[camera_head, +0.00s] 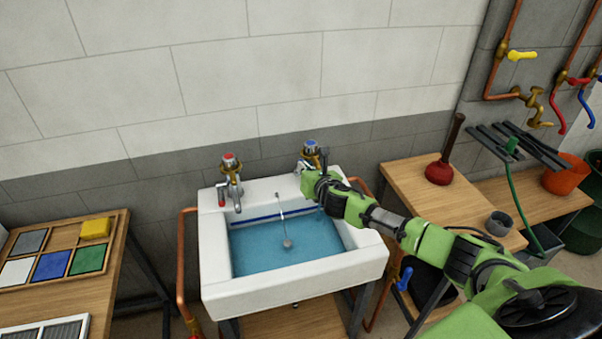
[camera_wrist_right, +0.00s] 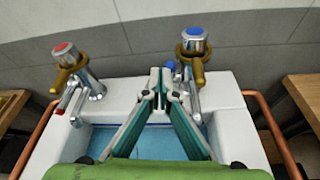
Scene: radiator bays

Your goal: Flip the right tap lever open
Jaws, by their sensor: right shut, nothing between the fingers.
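The right tap (camera_head: 309,147) stands at the back right of the white sink and has a blue-marked top. It also shows in the wrist view (camera_wrist_right: 194,42), with a brass collar and a chrome spout. Its lever has a blue tip (camera_wrist_right: 169,65), just left of the tap body. My right gripper (camera_wrist_right: 160,76) is shut and empty, its fingertips close beside the blue tip; I cannot tell whether they touch. In the head view my right gripper (camera_head: 323,160) hides the tap's lower part. My left gripper is out of view.
The left tap (camera_head: 230,178), red-marked, stands at the sink's back left. The sink (camera_head: 290,290) holds blue water and a plug on a chain. A bench with a plunger (camera_head: 440,168) is to the right; a table with coloured tiles (camera_head: 52,265) is left.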

